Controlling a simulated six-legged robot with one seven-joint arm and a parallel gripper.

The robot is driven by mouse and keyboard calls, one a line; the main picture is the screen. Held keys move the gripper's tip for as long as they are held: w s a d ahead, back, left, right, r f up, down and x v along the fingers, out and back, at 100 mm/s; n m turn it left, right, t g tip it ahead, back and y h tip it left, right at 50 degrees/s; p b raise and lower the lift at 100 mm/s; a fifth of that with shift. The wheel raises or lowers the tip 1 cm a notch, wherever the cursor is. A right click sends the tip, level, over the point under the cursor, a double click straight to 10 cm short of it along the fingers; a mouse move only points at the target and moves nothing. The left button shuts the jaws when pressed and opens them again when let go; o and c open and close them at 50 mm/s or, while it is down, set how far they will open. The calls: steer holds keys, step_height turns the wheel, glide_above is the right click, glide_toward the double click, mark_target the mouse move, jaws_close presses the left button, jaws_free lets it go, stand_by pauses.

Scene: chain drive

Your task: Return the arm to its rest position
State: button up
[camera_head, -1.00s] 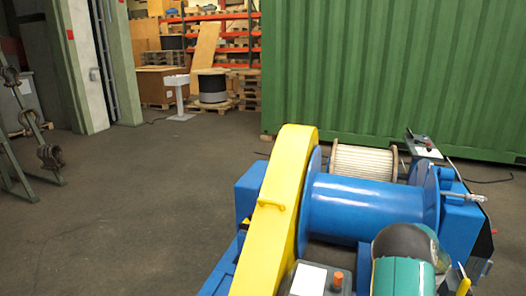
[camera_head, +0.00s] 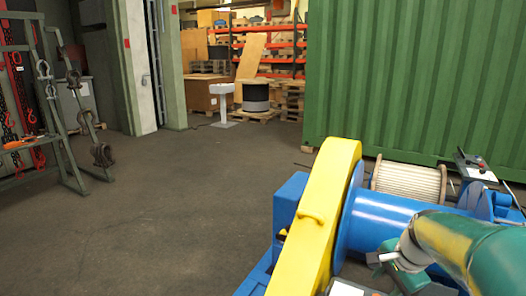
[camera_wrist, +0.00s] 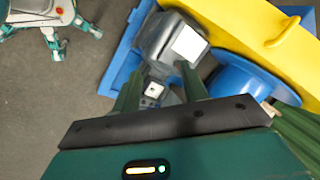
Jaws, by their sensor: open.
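My arm (camera_head: 455,245), green and grey, reaches in from the right edge of the head view, in front of the blue drum (camera_head: 385,220) of the winch. My gripper (camera_wrist: 205,100) shows in the wrist view as green fingers on a dark bar. It is open, with nothing seen held between the fingers. It hangs above the grey box with a white label (camera_wrist: 188,44) and the blue frame beside the yellow chain guard (camera_wrist: 245,30). The guard also stands upright in the head view (camera_head: 320,215). I cannot tell the fingers apart in the head view.
A cable reel (camera_head: 408,181) lies behind the winch, before a green container (camera_head: 410,80). A rack with chains and shackles (camera_head: 60,110) stands at the left. The floor (camera_head: 170,220) between is clear. My own legs show at the wrist view's upper left.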

steer(key=s+a+r+n+t, duration=0.1)
steer(key=s+a+r+n, duration=0.1)
steer(key=s+a+n, duration=0.5)
steer(key=s+a+r+n+t+h, duration=0.1)
steer(key=s+a+r+n, duration=0.2)
steer(key=s+a+n, duration=0.4)
steer(key=shift+s+a+r+n, duration=0.2)
steer(key=shift+s+a+n, duration=0.1)
steer(key=shift+s, duration=0.75)
steer(key=shift+c, duration=0.8)
steer(key=shift+d, duration=0.2)
